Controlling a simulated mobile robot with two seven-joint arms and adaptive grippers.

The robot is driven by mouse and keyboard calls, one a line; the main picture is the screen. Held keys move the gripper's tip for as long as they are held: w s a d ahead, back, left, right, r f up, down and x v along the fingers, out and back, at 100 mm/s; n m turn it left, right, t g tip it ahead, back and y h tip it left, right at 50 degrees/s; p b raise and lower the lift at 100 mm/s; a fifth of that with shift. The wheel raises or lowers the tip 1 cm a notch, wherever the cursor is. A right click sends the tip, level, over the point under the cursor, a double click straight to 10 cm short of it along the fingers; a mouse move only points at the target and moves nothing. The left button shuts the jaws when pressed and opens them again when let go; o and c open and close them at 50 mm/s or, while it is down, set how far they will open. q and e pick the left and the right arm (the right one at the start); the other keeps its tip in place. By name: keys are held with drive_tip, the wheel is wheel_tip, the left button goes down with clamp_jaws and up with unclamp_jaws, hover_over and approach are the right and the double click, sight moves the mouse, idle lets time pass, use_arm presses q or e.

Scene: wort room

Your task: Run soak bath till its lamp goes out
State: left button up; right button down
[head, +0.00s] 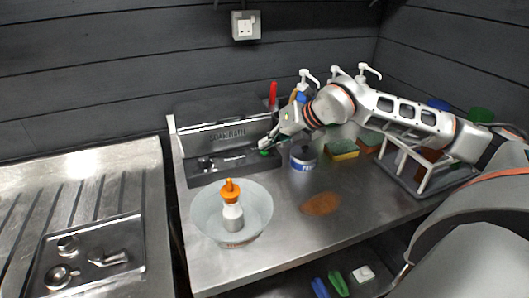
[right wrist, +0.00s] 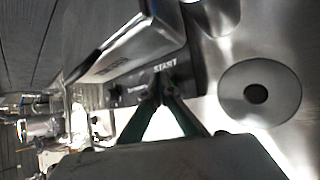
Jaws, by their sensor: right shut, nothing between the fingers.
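The soak bath (head: 222,133) is a grey metal box with its name on the front, at the back of the steel counter. In the right wrist view its dark front strip (right wrist: 125,90) carries the word START. My right gripper (head: 265,149) is shut and empty at the right end of the bath's front. In the right wrist view its dark green fingertips (right wrist: 160,92) are together just by the START label; I cannot tell whether they touch the panel. The button and any lamp cannot be made out. My left gripper is not in view.
A pale basin (head: 204,222) holding an orange-capped bottle (head: 231,213) stands in front of the bath. A labelled pot (head: 302,158), sponges (head: 342,149) and a white rack (head: 408,170) are to the right. An orange-brown patch (head: 321,203) lies on the counter. A metal tray (head: 127,269) is at left.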

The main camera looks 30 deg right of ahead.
sight(267, 152)
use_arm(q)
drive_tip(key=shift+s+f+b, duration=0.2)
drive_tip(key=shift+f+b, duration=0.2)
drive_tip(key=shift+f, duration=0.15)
use_arm(e)
drive_tip(key=shift+f, duration=0.45)
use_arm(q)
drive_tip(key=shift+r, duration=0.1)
use_arm(e)
drive_tip(key=shift+r, duration=0.15)
idle(0.3)
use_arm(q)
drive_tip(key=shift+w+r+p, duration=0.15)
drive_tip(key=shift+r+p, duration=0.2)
use_arm(e)
drive_tip(key=shift+r, duration=0.7)
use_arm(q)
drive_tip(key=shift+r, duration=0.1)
